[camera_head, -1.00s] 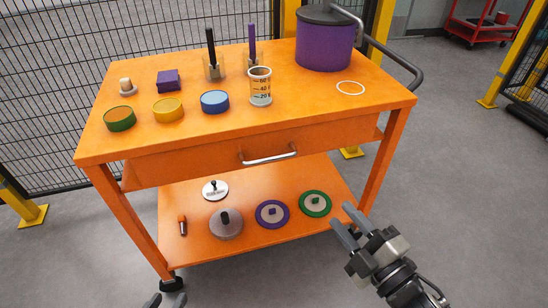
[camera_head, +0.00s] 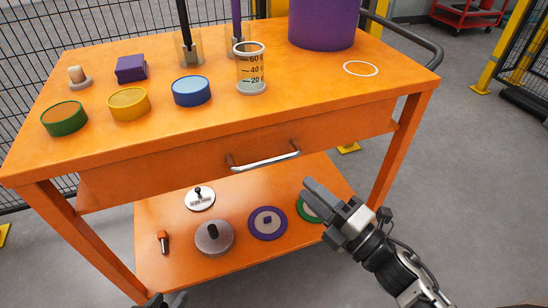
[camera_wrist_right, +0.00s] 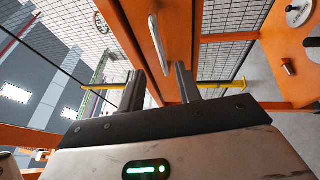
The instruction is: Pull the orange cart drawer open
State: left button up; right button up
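The orange cart's drawer (camera_head: 190,167) sits under the tabletop, and its front looks closed. A silver bar handle (camera_head: 265,162) is fixed on the drawer front. In the right wrist view the handle (camera_wrist_right: 158,42) shows ahead of the fingers, roughly in line with the space between them. My right gripper (camera_head: 312,196) is below and right of the handle in the head view, apart from it. Its two fingers (camera_wrist_right: 160,85) are spread, with nothing held. My left gripper (camera_head: 163,300) shows only in part at the bottom edge, so its opening is unclear.
The cart top (camera_head: 300,105) carries a purple pot (camera_head: 323,22), a beaker (camera_head: 250,70), several round tins and a purple block (camera_head: 131,68). The lower shelf (camera_head: 190,270) holds several discs and a small orange-handled part (camera_head: 163,241). Grey floor lies open at the right.

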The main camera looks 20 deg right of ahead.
aim_at(275, 157)
jog(key=x, duration=1)
jog(key=shift+w+a, duration=0.15)
jog(key=shift+w, duration=0.25)
grip_shut()
